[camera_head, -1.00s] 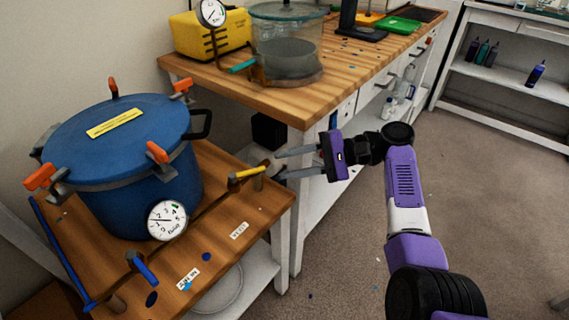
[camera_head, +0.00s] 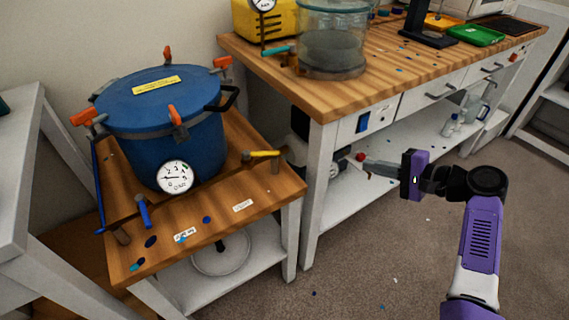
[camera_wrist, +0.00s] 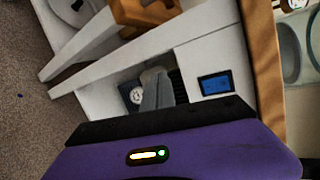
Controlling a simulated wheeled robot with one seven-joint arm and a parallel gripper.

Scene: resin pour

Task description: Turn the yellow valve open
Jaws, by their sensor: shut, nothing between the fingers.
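The yellow valve (camera_head: 263,153) is a short lever on the pipe at the right end of the small wooden stand, beside the blue pressure pot (camera_head: 165,125). It lies roughly level in the head view, and nothing touches it. My gripper (camera_head: 368,164) is well to the right of the valve, past the stand's edge and in front of the white workbench. Its fingers are together and empty, pointing left. In the wrist view the closed fingers (camera_wrist: 156,90) point towards the bench's underside. I cannot make out the valve there.
A blue lever (camera_head: 143,211) and a white dial gauge (camera_head: 175,177) sit on the same pipe. The workbench (camera_head: 345,100) carries a clear chamber (camera_head: 332,45). A blue switch (camera_head: 363,122) is on its front. Open floor lies below my gripper.

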